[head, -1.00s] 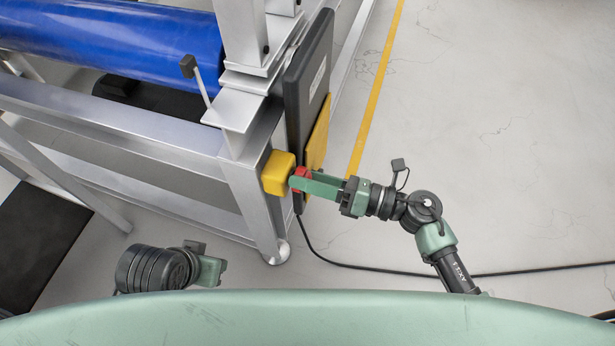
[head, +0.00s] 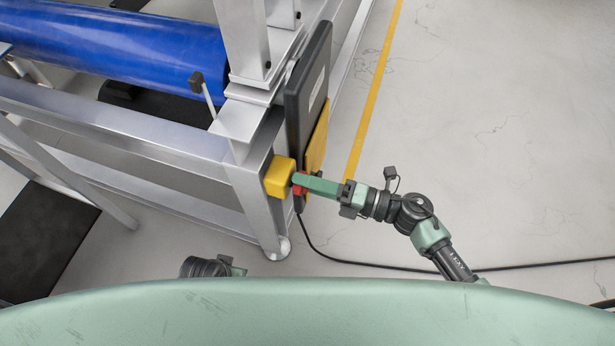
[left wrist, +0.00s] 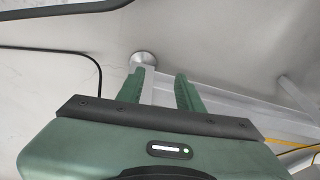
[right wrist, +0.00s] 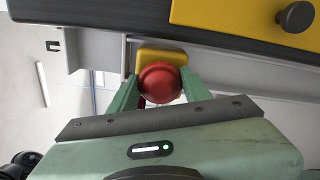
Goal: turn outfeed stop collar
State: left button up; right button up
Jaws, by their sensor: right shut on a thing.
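The stop collar is a round red knob (right wrist: 160,82) on the front of a yellow box (right wrist: 163,54) in the right wrist view. In the head view the yellow box (head: 280,177) sits at the corner of the metal frame, with only a bit of the red collar (head: 299,190) showing past my fingers. My right gripper (right wrist: 160,90) is shut on the red collar, one finger on each side. My left gripper (left wrist: 160,84) is empty, its fingers apart, above the floor near a frame foot (left wrist: 144,59). In the head view my body hides most of the left arm.
The metal frame (head: 120,127) carries a blue roller (head: 120,50). A dark panel (head: 308,90) with a yellow plate (head: 318,140) stands close beside the right gripper. A black cable (head: 400,269) runs across the floor. Open floor (head: 500,130) lies to the right.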

pick_arm(q)
jog(key=shift+s+f, duration=0.2)
jog(key=shift+f, duration=0.4)
jog(key=shift+s+f, duration=0.2)
jog(key=shift+f, duration=0.35)
pick_arm(e)
jog(key=shift+m, duration=0.5)
pick_arm(q)
jog(key=shift+a, duration=0.1)
pick_arm(e)
jog(key=o, duration=1.4)
jog(key=shift+a, duration=0.1)
jog(key=shift+c, duration=0.2)
pick_arm(q)
jog(key=shift+w+r, duration=0.3)
jog(key=shift+r, duration=0.15)
pick_arm(e)
jog(key=v, duration=0.7)
jog(key=shift+d, duration=0.4)
